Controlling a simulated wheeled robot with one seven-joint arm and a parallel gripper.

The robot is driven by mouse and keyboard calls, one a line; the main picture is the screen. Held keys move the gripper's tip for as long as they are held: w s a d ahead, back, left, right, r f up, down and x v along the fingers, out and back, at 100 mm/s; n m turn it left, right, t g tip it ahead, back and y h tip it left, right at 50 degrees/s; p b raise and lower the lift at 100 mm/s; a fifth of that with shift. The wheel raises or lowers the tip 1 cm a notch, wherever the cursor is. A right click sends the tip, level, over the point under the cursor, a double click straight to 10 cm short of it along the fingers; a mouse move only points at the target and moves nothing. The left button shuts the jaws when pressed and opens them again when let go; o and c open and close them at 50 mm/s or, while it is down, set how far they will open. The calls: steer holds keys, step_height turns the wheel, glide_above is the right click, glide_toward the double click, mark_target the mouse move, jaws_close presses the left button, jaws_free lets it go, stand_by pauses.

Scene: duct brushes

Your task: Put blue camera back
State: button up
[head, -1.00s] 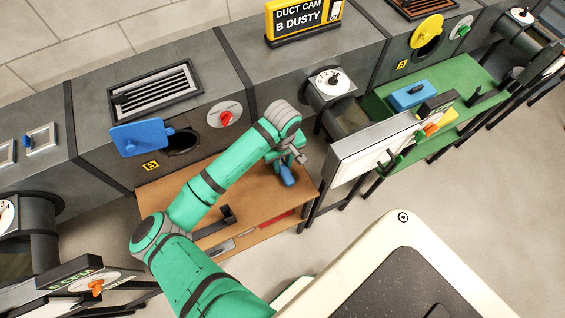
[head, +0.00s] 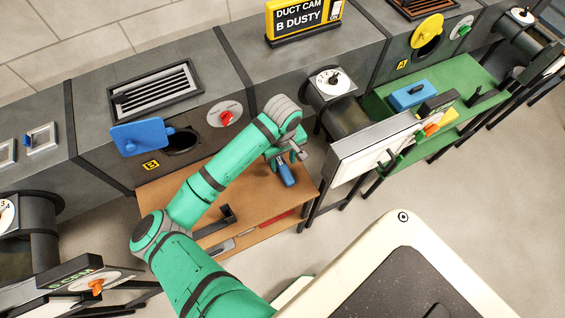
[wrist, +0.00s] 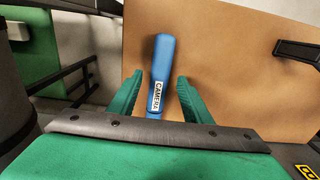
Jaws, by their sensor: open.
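The blue camera (head: 287,174) is a blue rod that lies on the brown bench (head: 165,200) near its right end, in the head view. In the wrist view the blue camera (wrist: 164,75) carries a white label reading CAMERA and points away from me. My gripper (wrist: 155,100) is open, with one green finger on each side of the camera's labelled end. Both fingers look apart from the camera. In the head view my gripper (head: 278,158) is at the camera's upper end and partly hidden by my arm.
A black bracket (head: 215,222) stands on the brown bench. Duct B (head: 180,138) has an open round port with a blue cover (head: 137,137). A white panel (head: 370,146) stands right of the bench. A blue box (head: 409,95) sits on the green bench (head: 470,75).

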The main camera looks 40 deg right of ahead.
mark_target(283, 166)
step_height(283, 166, up, 10)
stand_by(0.4)
stand_by(0.5)
